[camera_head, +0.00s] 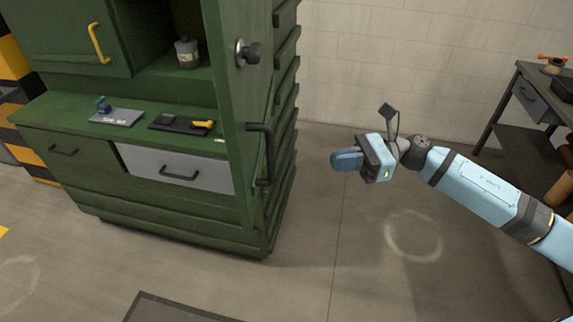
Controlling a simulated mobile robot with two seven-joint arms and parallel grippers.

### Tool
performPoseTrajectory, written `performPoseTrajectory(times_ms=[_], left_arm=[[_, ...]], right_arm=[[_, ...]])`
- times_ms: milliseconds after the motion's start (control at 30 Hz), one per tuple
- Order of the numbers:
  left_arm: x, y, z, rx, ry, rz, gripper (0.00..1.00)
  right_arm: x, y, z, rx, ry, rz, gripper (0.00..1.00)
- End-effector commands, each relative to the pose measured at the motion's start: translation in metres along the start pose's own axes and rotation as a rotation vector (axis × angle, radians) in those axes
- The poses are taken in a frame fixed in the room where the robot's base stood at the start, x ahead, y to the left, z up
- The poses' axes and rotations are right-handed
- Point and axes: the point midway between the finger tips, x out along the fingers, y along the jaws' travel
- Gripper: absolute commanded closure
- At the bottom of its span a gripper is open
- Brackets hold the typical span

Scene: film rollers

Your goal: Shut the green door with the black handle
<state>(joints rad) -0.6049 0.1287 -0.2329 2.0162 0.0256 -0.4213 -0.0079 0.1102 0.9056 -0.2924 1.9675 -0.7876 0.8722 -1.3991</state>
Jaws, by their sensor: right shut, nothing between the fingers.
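The green door (236,110) is a tall panel at the right front of the green cabinet. It stands at an angle to the cabinet front, and the inside shows to its left, so it looks open. Its black handle (268,155) is an upright bar on the right part of the panel. My right gripper (338,160) is shut and empty, to the right of the handle with a clear gap, its fingers pointing left. My left gripper is out of view.
A dark workbench (520,120) stands at right. The floor below my right gripper is clear.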

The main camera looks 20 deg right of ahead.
Motion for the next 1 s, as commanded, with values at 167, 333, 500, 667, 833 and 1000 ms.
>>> performPoseTrajectory(times_ms=[167,333,500,667,833,1000], left_arm=[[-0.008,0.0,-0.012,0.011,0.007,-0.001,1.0],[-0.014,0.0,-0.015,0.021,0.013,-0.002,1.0],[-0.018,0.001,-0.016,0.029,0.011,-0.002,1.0],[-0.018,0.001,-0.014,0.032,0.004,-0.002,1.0],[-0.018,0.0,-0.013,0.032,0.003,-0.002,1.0],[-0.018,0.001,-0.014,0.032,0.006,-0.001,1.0]], right_arm=[[0.041,0.0,0.005,0.001,-0.005,0.002,1.0],[0.075,0.0,0.005,0.001,-0.004,0.001,1.0],[0.098,0.0,0.003,0.004,-0.004,0.001,1.0],[0.108,0.0,0.001,0.004,-0.003,-0.001,1.0],[0.109,0.0,0.0,0.004,-0.002,-0.001,1.0],[0.109,0.0,0.0,0.004,-0.002,-0.001,1.0]])
